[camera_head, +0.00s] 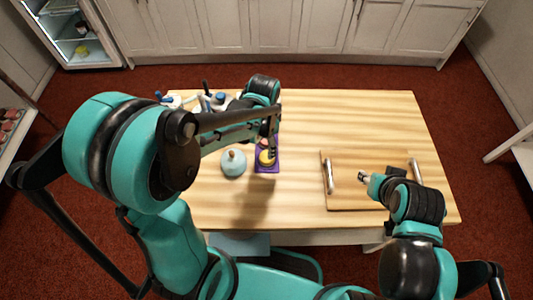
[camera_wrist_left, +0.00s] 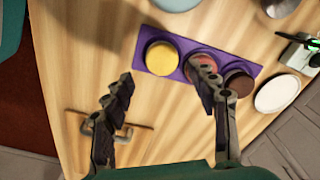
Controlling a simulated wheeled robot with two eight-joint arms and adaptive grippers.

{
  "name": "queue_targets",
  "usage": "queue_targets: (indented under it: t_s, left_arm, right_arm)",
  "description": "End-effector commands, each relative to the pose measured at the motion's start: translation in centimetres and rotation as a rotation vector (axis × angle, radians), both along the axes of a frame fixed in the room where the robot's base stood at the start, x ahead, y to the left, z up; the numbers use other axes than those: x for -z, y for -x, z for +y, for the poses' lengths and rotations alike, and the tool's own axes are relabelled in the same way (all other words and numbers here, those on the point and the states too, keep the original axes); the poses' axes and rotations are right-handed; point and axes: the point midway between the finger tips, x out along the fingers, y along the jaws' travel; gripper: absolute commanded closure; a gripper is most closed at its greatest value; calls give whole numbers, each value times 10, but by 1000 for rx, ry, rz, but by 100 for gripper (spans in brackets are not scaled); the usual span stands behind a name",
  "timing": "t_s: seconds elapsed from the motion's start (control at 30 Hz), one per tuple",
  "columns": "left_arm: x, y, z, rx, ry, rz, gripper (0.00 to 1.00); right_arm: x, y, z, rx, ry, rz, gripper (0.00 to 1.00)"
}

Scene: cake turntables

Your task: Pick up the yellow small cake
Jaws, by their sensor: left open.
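The yellow small cake (camera_wrist_left: 161,57) is round and sits at one end of a purple tray (camera_wrist_left: 183,43). In the head view the yellow cake (camera_head: 266,158) shows in part under my left gripper (camera_head: 271,145), on the purple tray (camera_head: 267,170). In the left wrist view my left gripper (camera_wrist_left: 166,72) is open, with a finger on each side of the picture and nothing between them. The yellow cake appears just beyond the fingertips, apart from them. A reddish cake (camera_wrist_left: 201,60) is partly hidden by the right finger. A brown cake (camera_wrist_left: 238,82) lies farther along the tray.
A white round item (camera_wrist_left: 277,93) is beyond the brown cake. My right gripper (camera_head: 364,177) is over a wooden board (camera_head: 340,200) with metal handles. The table's middle is clear.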

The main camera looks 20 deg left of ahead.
Motion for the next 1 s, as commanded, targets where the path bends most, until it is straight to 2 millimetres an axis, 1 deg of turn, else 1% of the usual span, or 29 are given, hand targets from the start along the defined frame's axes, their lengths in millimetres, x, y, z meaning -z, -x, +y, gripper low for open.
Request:
queue_targets:
  t_s: [0.07,0.23,0.43,0.6,0.67,0.73,0.93,0.97,1.0]
  left_arm:
    - [5,-1,-2,20,-2,14,42]
    - [26,-2,-2,27,-3,20,42]
    - [44,-4,-2,25,-3,19,42]
    - [72,-7,-2,25,-2,18,42]
    - [80,-7,-2,25,-2,18,42]
    - [84,-7,-2,24,-2,18,42]
    - [82,-7,-2,24,-2,18,42]
    - [82,-7,-2,24,-2,18,50]
    - [82,-7,-2,24,-2,18,60]
  right_arm:
    - [-2,0,0,0,0,0,60]
    - [7,0,0,-1,1,0,60]
    - [16,0,0,0,0,0,60]
    - [31,0,0,0,0,0,60]
    - [34,0,0,0,0,0,60]
    - [36,0,0,0,0,0,60]
    - [34,0,0,0,0,0,60]
    - [34,0,0,0,0,0,60]
    - [34,0,0,0,0,0,60]
